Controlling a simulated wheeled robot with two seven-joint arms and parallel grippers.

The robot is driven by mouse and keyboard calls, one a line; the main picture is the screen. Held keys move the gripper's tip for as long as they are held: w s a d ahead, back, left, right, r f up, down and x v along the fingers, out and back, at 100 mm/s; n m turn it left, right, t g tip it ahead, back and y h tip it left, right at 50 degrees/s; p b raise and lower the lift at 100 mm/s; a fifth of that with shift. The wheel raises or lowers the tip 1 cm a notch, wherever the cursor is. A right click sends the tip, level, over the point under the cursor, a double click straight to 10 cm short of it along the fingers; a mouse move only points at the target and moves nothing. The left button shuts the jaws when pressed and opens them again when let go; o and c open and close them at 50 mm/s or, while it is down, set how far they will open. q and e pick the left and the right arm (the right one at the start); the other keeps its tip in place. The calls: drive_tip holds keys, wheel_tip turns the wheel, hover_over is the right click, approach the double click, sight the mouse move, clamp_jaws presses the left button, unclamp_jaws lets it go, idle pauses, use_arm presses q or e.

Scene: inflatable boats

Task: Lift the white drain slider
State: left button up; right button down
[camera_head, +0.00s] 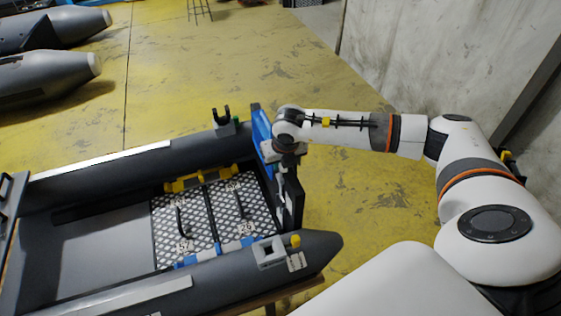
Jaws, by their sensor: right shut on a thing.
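A grey inflatable boat (110,175) lies in front of me, its dark transom (293,205) at the right end. My right arm reaches in from the right, and my right gripper (285,165) points down at the transom, beside its blue panel (262,135). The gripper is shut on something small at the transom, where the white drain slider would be. The slider itself is hidden behind the gripper and wrist, so I cannot tell how far up it is. My left gripper is not in view.
Inside the boat are checkered floor plates (235,208) with black handles, yellow and blue clips. A grey bracket (270,253) sits on the near tube. Other grey boats (45,78) lie at the far left. The yellow floor (240,70) behind is mostly clear; a concrete wall (440,60) stands right.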

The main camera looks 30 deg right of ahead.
drive_tip(key=shift+d+r+p, duration=0.1)
drive_tip(key=shift+r+p, duration=1.15)
drive_tip(key=shift+r, duration=1.2)
drive_tip(key=c, duration=1.2)
unclamp_jaws()
drive_tip(key=shift+c, duration=0.2)
drive_tip(key=shift+r, duration=0.1)
wheel_tip(320, 180, up, 7)
drive_tip(key=p, duration=0.3)
